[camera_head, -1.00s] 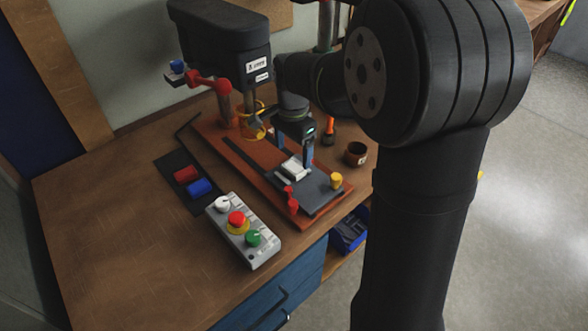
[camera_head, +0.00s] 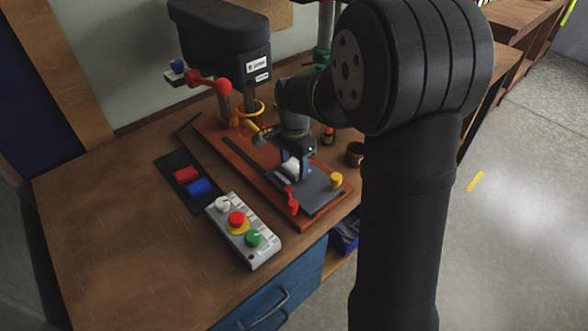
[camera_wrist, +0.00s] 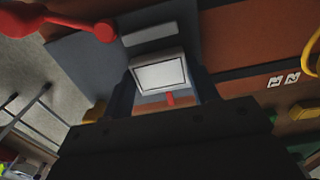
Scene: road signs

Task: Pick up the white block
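The white block (camera_head: 291,169) sits on the grey plate (camera_head: 318,190) of the drill press's red base. In the wrist view the white block (camera_wrist: 160,74) shows as a pale face with a dark outline. My gripper (camera_head: 293,172) is low over the plate, its blue fingers on either side of the block. In the wrist view my gripper (camera_wrist: 163,92) has its dark fingers apart, with the block between them. The fingers look open and I see no clear grip on the block. The block is partly hidden by the gripper in the head view.
The drill press (camera_head: 225,45) with a red lever (camera_head: 208,82) stands behind. A red clamp handle (camera_head: 292,203) and a yellow knob (camera_head: 336,180) are close to the block. The table's left front is clear.

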